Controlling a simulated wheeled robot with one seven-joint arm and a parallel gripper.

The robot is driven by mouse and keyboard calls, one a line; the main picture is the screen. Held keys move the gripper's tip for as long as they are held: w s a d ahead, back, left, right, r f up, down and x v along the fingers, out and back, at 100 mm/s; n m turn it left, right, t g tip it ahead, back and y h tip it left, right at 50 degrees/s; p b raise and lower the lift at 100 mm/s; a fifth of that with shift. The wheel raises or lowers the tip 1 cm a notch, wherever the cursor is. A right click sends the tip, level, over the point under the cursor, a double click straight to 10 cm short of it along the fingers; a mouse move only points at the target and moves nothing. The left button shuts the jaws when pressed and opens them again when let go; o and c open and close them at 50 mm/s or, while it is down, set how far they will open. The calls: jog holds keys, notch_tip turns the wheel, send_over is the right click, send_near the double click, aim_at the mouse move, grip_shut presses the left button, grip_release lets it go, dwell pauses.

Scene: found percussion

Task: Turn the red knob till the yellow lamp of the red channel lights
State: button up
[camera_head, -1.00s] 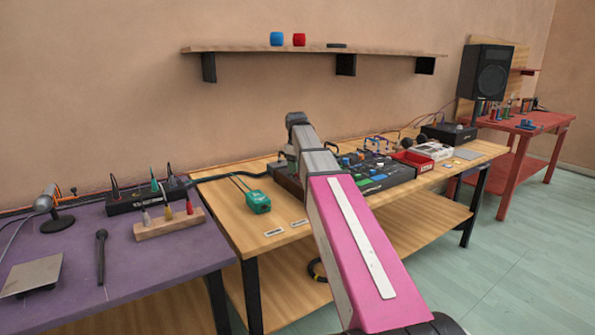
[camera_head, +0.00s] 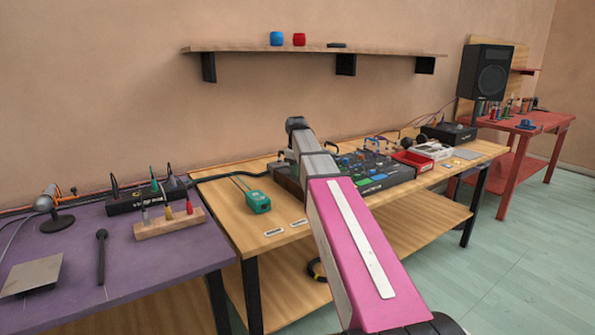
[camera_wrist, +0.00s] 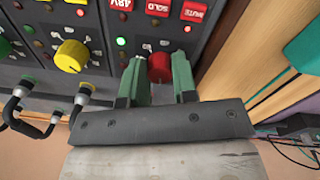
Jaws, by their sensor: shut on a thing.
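The red knob (camera_wrist: 159,68) sits on the dark mixer panel (camera_wrist: 43,81) in the wrist view. My gripper (camera_wrist: 160,66) has its two green fingers on either side of the knob, shut on it. Above the knob are red buttons marked ARM, SOLO and MUTE (camera_wrist: 193,13). A small green light (camera_wrist: 121,41) glows up and left of the knob. Small pale spots show just above the knob; I cannot make out a lit yellow lamp. In the head view the mixer (camera_head: 375,172) is partly hidden by my arm, which also hides the knob and gripper.
A yellow knob (camera_wrist: 72,56) and plugged cables lie left of my fingers in the wrist view. A wooden side edge (camera_wrist: 222,45) is close on the right. In the head view a green box (camera_head: 258,202) and a red tray (camera_head: 412,160) flank the mixer on the wooden bench.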

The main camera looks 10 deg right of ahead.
jog(key=shift+m, duration=2.8)
jog(key=o, duration=0.9)
jog(key=r, duration=1)
jog(key=shift+a+r, duration=0.25)
jog(key=shift+r, duration=0.15)
